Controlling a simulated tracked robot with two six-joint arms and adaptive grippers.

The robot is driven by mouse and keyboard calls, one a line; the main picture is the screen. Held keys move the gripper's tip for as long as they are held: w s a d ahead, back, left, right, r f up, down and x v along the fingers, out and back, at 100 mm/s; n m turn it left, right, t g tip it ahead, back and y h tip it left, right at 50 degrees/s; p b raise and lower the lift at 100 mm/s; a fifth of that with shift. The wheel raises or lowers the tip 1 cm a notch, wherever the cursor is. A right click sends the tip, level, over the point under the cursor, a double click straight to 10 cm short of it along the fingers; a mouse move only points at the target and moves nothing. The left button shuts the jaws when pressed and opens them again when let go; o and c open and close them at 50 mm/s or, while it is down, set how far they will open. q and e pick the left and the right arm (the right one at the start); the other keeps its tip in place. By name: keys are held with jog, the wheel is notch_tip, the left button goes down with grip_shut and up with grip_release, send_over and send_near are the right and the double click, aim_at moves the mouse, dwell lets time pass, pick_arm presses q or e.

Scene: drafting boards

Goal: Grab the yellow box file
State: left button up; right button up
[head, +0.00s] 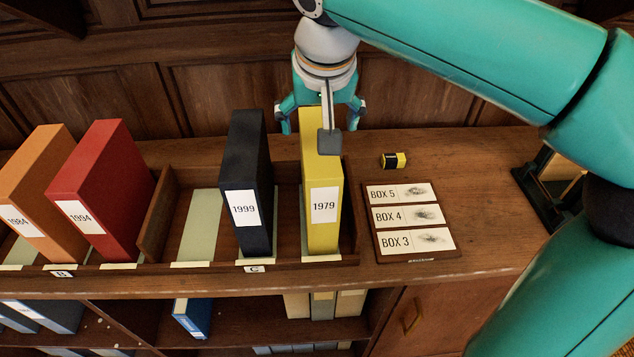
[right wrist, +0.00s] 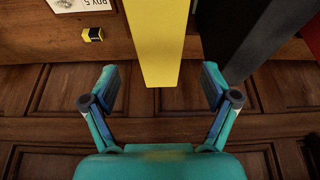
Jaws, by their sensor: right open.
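The yellow box file (head: 323,205), labelled 1979, stands upright in the right end of the wooden rack on the counter. My right gripper (head: 325,125) is at the back of it, near its top, with the arm reaching over from the right. In the right wrist view the gripper (right wrist: 163,90) is open, and the yellow box file (right wrist: 154,40) shows between and just beyond its fingers. I cannot tell whether a finger touches it. My left gripper is in neither view.
A black file (head: 246,150) labelled 1999 stands left of the yellow one. Red (head: 105,180) and orange (head: 40,180) files stand further left. A label board (head: 412,258) and a small yellow-black block (head: 394,161) lie to the right. Wood panelling rises behind.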

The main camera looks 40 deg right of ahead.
jog(key=x, duration=0.3)
jog(key=shift+w+f, duration=0.1)
jog(key=shift+f, duration=0.2)
jog(key=x, duration=0.5)
jog(key=shift+s+f, duration=0.2)
jog(key=shift+f, duration=0.05)
jog(key=shift+f+b, duration=0.25)
jog(key=shift+b, duration=0.05)
jog(key=shift+c, duration=0.3)
grip_shut()
